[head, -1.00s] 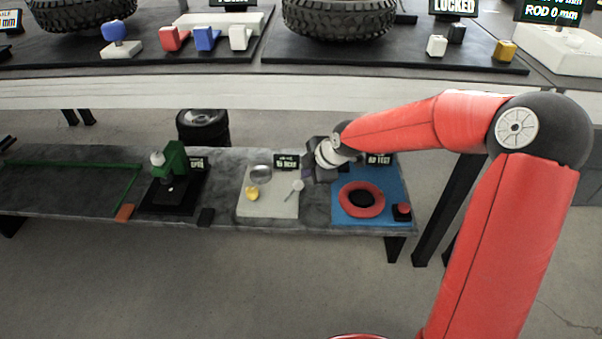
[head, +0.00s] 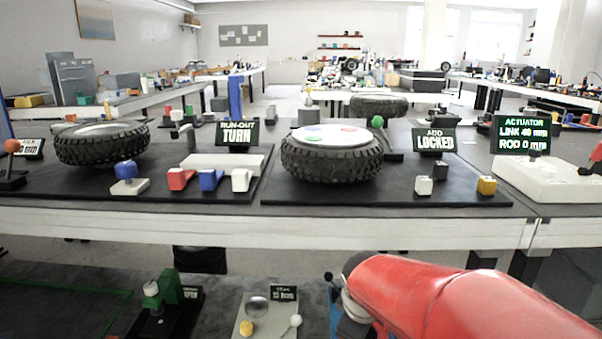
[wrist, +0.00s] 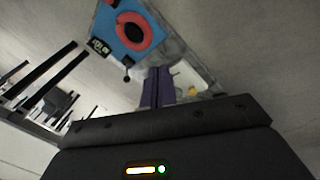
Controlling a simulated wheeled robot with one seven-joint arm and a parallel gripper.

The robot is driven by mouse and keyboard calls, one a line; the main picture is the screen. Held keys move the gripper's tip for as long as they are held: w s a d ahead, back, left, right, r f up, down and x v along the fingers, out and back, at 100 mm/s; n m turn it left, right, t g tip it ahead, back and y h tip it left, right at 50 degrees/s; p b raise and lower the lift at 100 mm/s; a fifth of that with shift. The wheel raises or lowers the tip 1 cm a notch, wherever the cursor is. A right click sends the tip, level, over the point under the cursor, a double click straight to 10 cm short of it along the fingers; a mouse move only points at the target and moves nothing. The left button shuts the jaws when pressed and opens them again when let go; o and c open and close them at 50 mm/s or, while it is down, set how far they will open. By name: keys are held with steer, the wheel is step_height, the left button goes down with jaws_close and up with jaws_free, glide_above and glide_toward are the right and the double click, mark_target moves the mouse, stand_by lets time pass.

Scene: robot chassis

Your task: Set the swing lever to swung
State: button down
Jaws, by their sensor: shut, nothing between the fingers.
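No lever is labelled swing, so I cannot tell which is the swing lever. Ball-topped levers in the head view are a green-ball one (head: 377,122) behind the middle tyre, an orange-ball one (head: 12,147) at far left and a red-ball one (head: 596,153) at far right. A dark ball knob (wrist: 126,76) shows beside the blue panel (wrist: 118,42) in the wrist view. My gripper (wrist: 158,72) has its purple fingers together and empty, over the low bench. In the head view its fingers are hidden behind my red arm.
The upper bench holds tyres (head: 332,165), red, blue and white blocks (head: 209,180) and displays reading TURN, LOCKED and ROD 0 mm. Its pale front edge (head: 250,228) lies beyond my arm. The low bench holds a green device (head: 167,291) and a pale plate (head: 242,325).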

steer(key=s+d+r+m, duration=0.2)
steer(key=s+m, duration=0.3)
steer(key=s, duration=0.3)
steer(key=s+d+r+m+t+y+p, duration=0.1)
steer(key=s+d+r+m, duration=0.1)
steer(key=s+r+m, duration=0.3)
steer(key=s+m, duration=0.1)
steer(key=s, duration=0.2)
steer(key=shift+s, duration=0.2)
steer(key=shift+d, duration=0.1)
